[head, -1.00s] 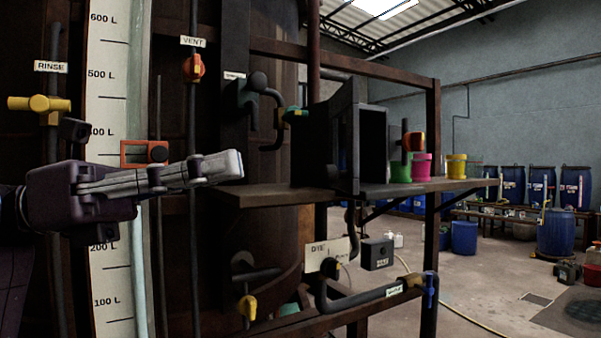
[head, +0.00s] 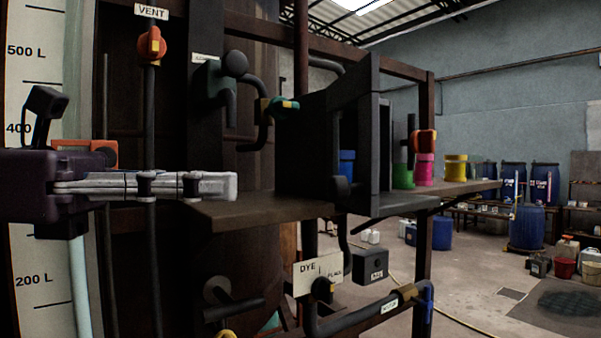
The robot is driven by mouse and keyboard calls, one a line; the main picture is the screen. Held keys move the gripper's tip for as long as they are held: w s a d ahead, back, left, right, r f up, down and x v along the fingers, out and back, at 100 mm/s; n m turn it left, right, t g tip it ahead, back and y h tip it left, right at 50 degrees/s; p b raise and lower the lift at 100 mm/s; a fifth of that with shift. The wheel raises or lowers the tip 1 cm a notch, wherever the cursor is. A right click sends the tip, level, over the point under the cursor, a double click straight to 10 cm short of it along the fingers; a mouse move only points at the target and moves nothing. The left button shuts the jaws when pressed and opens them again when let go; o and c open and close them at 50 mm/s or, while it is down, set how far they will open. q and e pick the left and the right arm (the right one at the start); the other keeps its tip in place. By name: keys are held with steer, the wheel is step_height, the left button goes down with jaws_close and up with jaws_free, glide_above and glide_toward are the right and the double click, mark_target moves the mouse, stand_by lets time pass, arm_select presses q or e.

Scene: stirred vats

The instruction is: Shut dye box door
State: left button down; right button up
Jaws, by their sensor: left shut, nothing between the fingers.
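The dye box (head: 303,140) is a dark box on the brown shelf (head: 262,207), right of centre in the head view. Its door (head: 362,135) is a dark upright panel that stands open at an angle, with a dark knob (head: 342,190) low on it. A blue container (head: 347,162) shows in the gap beside the panel. My left gripper (head: 228,186) is shut and empty. Its fingers point right, at about shelf height, left of the box and apart from the door in the picture. My right gripper is not in view.
Green (head: 403,175), pink (head: 424,170) and yellow (head: 456,168) pots stand right of the box. An orange-handled valve (head: 152,46) and a teal-handled valve (head: 282,105) are near my left arm. Pipes and a DYE label (head: 318,273) lie below the shelf.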

mark_target(331, 189)
arm_select(q)
steer(key=d+p, duration=0.1)
steer(key=d, duration=0.1)
steer(key=w+d+p, duration=0.1)
steer(key=d, duration=0.2)
steer(key=d+p, duration=0.1)
steer(key=d, duration=0.2)
steer(key=shift+w+d+f, duration=0.1)
steer(key=shift+w+d, duration=0.1)
steer(key=shift+w, duration=0.2)
steer(key=shift+d+f, duration=0.1)
steer(key=shift+d, duration=0.1)
steer(key=shift+w, duration=0.1)
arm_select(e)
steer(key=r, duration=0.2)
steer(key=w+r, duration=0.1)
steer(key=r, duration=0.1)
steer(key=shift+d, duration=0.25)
